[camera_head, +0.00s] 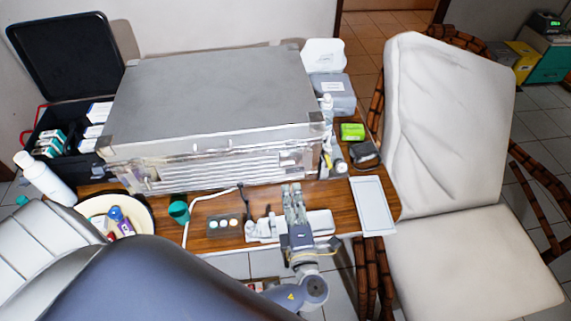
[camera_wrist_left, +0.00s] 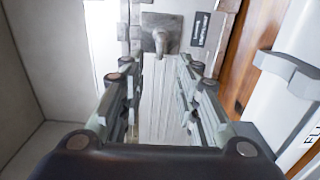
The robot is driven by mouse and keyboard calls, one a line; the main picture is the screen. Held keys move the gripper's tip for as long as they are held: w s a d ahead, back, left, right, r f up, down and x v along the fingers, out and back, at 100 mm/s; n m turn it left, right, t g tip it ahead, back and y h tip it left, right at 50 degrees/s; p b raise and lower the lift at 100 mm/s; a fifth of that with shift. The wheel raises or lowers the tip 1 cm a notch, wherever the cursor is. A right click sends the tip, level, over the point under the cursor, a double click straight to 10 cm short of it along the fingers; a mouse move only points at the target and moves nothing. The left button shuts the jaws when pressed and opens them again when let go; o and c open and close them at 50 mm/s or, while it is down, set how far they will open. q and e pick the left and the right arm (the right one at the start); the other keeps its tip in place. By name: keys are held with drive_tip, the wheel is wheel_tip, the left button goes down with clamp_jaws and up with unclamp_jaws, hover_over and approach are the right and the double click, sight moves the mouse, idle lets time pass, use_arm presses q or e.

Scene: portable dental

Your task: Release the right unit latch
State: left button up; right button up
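The unit is a large silver metal case (camera_head: 215,85) lying on the wooden table, its ribbed front facing me. A metal latch (camera_wrist_left: 160,35) with a downward-pointing tab shows at the top centre of the left wrist view, beside a dark label (camera_wrist_left: 200,29). My left gripper (camera_head: 291,187) is in front of the right part of the case. In the left wrist view my left gripper (camera_wrist_left: 160,63) is open, its fingers apart and nothing between them. The latch lies just beyond and between the fingertips; I see no contact. My right gripper is not in view.
The wooden table (camera_head: 340,200) holds a white tray (camera_head: 372,205), green box (camera_head: 352,131), teal cup (camera_head: 179,211) and small dental devices (camera_head: 265,228) close to my left gripper. A white chair (camera_head: 450,130) stands right. An open black case (camera_head: 68,50) is at left.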

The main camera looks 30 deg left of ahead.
sight(286, 166)
use_arm(q)
drive_tip(key=x, duration=0.5)
drive_tip(key=shift+r, duration=0.1)
drive_tip(key=x, duration=0.2)
drive_tip(key=shift+w+a+p, duration=0.25)
drive_tip(key=shift+p, duration=0.1)
drive_tip(key=shift+w+a, duration=0.35)
drive_tip(key=shift+w, duration=0.2)
drive_tip(key=shift+a, duration=0.1)
drive_tip(key=shift+c, duration=0.6)
drive_tip(key=c, duration=0.5)
clamp_jaws()
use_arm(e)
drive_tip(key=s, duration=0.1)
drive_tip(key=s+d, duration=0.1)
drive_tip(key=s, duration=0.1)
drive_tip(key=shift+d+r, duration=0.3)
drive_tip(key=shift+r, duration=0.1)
